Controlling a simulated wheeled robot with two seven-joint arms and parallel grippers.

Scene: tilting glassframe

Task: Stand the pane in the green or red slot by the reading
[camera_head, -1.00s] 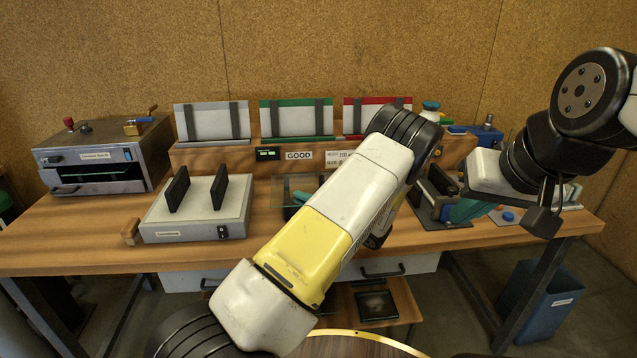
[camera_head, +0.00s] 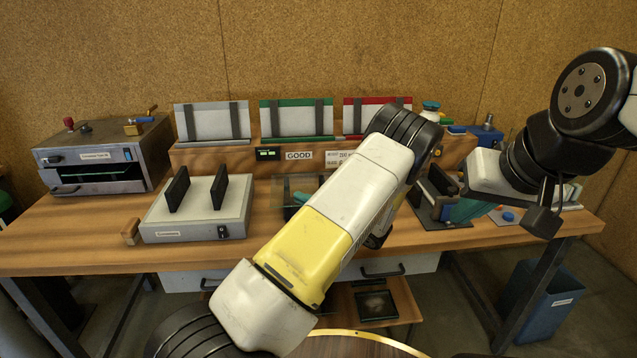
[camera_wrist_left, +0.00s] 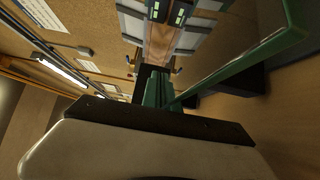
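The glass pane (camera_head: 283,188) is see-through and shows partly left of my left forearm, above the bench. Its green edge shows in the left wrist view (camera_wrist_left: 240,65). My left gripper (camera_wrist_left: 158,88) has green fingers closed at the pane's edge; in the head view my forearm mostly hides it. The green slot rack (camera_head: 290,120) and red slot rack (camera_head: 370,112) stand on the rear shelf, both without a visible pane. A small display (camera_head: 268,154) glows green; its reading is too small to read. My right gripper (camera_head: 465,209) is at the right, its opening unclear.
A grey rack (camera_head: 212,122) stands left of the green one. A white device with two black uprights (camera_head: 195,205) sits front left, beside a metal oven-like box (camera_head: 95,165). A sign reading GOOD (camera_head: 299,155) is below the green rack. A blue bin (camera_head: 541,300) stands at lower right.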

